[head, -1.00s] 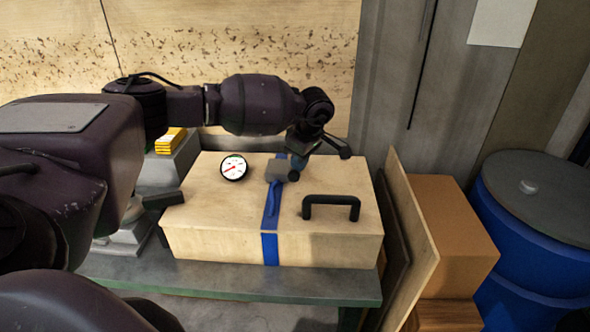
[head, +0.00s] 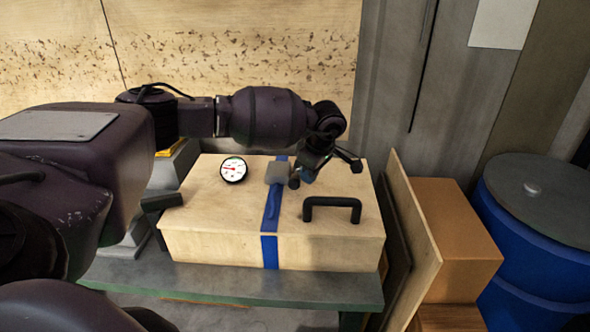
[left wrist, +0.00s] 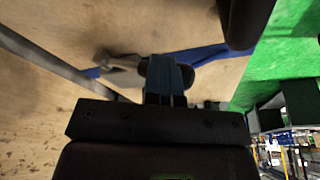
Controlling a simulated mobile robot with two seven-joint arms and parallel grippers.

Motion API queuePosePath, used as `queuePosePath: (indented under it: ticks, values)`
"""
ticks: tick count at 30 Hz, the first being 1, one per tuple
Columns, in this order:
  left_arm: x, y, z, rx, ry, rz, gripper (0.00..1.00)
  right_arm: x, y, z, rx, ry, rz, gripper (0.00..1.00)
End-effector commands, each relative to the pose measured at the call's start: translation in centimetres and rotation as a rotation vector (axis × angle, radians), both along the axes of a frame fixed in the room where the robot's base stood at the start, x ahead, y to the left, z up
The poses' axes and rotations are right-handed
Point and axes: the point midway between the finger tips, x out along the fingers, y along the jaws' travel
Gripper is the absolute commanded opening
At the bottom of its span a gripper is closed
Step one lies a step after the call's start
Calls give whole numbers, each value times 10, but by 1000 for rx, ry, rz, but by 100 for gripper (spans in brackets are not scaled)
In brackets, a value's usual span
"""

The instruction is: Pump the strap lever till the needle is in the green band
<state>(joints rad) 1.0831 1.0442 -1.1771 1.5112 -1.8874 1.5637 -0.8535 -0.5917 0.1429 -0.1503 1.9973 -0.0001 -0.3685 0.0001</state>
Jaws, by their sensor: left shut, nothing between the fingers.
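A wooden case (head: 210,235) has a blue strap (head: 269,250) over its lid with a grey ratchet buckle (head: 278,173). A dark round grip (head: 294,182), apparently the lever's end, sits right of the buckle. The white round gauge (head: 233,169) lies left of the strap; its red needle points left, and the green band is too small to place. My left gripper (head: 309,174) is shut and empty, beside the dark grip; contact is unclear. In the left wrist view, the shut fingers (left wrist: 166,82) are close to the dark grip, with the blue strap (left wrist: 205,54) beyond. My right gripper is out of view.
A black carrying handle (head: 331,204) stands up on the lid, right of the strap. The case rests on a grey bench (head: 230,283). Upright boards (head: 415,225), a cardboard box (head: 455,220) and a blue drum (head: 535,225) stand to the right.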

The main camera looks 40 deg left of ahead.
Motion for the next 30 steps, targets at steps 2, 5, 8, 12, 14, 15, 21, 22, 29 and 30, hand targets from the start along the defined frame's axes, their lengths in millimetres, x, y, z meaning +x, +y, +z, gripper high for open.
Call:
queuePosePath:
  ticks: [2, 5, 8, 12, 14, 15, 21, 22, 29, 30]
  values:
    - [-1, 0, -1, 0, 3, 1, 0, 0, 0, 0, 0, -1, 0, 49]
    - [-1, 0, -2, 0, 4, 1, 0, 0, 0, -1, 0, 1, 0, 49]
    - [-1, 0, -1, 1, 3, 2, 0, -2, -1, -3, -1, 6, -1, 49]
    - [0, -2, 8, 0, 2, 1, 0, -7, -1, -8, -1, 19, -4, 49]
    - [0, -5, 16, 0, 1, 0, 0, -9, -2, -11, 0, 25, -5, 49]
    - [0, -7, 23, -1, 0, 0, 0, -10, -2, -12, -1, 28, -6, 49]
    - [1, -16, 59, -1, -2, -1, 0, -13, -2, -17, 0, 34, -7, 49]
    - [1, -18, 64, -1, -2, -1, 0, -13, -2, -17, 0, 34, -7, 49]
    - [1, -26, 94, -1, -1, -1, 0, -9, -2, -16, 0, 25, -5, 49]
    - [1, -27, 97, -1, -1, -1, 0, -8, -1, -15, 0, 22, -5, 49]
